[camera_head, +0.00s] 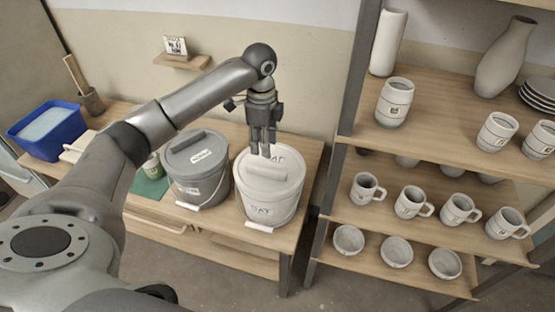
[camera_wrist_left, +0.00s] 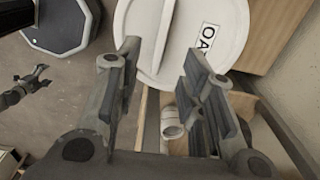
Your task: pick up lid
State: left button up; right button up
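A white bucket (camera_head: 268,203) stands at the right end of the wooden bench, with its white lid (camera_head: 285,186) on. The lid has a raised bar handle and a lettered label. In the left wrist view the white lid (camera_wrist_left: 150,25) fills the upper middle. My left gripper (camera_head: 263,153) points down over the lid, close to the handle; contact cannot be told. Its fingers (camera_wrist_left: 158,95) are apart with nothing between them. A small dark gripper-like shape (camera_wrist_left: 25,88) at the left edge may be my right gripper; its state is unclear.
A grey bucket with a dark lid (camera_head: 196,150) stands just left of the white one. A blue tub (camera_head: 45,130) is at the bench's far left. A shelf rack (camera_head: 340,139) with mugs, bowls and vases stands to the right, across a narrow gap.

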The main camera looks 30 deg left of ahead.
aim_at(266, 169)
pick_arm(q)
notch_tip(266, 169, down, 2)
jog(key=shift+w+f, duration=0.1)
jog(key=shift+s+a+f+p, duration=0.1)
jog(key=shift+s+f+p, duration=0.1)
jog(key=shift+f, duration=0.45)
jog(key=shift+s+f+p, duration=0.15)
jog(key=shift+f+p, duration=0.05)
jog(key=shift+f, duration=0.7)
jog(key=f, duration=0.2)
jog(key=f+p, duration=0.1)
jog(key=shift+w+f, duration=0.4)
jog(key=shift+f+p, duration=0.35)
jog(key=shift+f, duration=0.3)
pick_arm(e)
jog(key=s+r, duration=0.2)
jog(key=shift+s+r, duration=0.2)
jog(key=shift+r, duration=0.1)
pick_arm(q)
jog(key=shift+f, duration=0.2)
pick_arm(e)
jog(key=shift+r, duration=0.15)
jog(key=shift+a, duration=0.15)
